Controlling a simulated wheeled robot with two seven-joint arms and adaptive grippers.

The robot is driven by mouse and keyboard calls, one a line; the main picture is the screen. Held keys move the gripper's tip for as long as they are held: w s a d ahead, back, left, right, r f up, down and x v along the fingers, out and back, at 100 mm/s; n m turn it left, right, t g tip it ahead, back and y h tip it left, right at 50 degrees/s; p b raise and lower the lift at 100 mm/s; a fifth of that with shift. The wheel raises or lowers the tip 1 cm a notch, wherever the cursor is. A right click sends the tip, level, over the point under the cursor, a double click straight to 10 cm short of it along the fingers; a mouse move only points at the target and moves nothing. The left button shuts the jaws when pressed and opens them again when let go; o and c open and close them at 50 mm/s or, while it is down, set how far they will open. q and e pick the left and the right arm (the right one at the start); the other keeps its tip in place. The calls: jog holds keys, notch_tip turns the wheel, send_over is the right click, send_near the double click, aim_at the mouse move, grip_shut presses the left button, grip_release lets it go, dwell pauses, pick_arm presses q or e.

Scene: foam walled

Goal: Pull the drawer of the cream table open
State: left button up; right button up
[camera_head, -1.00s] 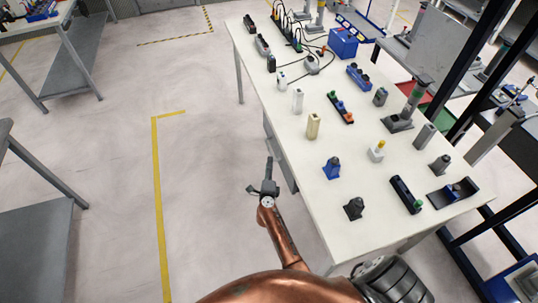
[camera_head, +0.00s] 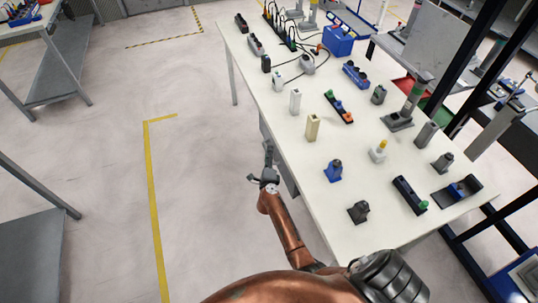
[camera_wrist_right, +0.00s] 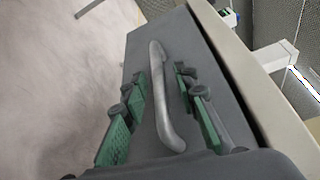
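The cream table (camera_head: 395,225) fills the middle and right of the head view. Its grey drawer (camera_head: 289,178) sits under the left edge of the top. In the right wrist view the dark grey drawer front (camera_wrist_right: 143,52) carries a long silver handle (camera_wrist_right: 163,97). My right gripper (camera_head: 262,165) is beside the drawer at the table's left side. In the wrist view it is open, its green-padded fingers (camera_wrist_right: 160,105) one on each side of the handle. I cannot tell whether either pad touches the handle. The left gripper is not in view.
Several small devices and fixtures stand on the tabletop, such as a cream block (camera_head: 312,128) and a blue-based part (camera_head: 333,171). A grey bench (camera_head: 32,250) stands at the left. The floor between it and the table is clear, with a yellow line (camera_head: 153,210).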

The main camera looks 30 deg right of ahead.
grip_shut()
jog(key=shift+f, duration=0.15)
dwell(0.5)
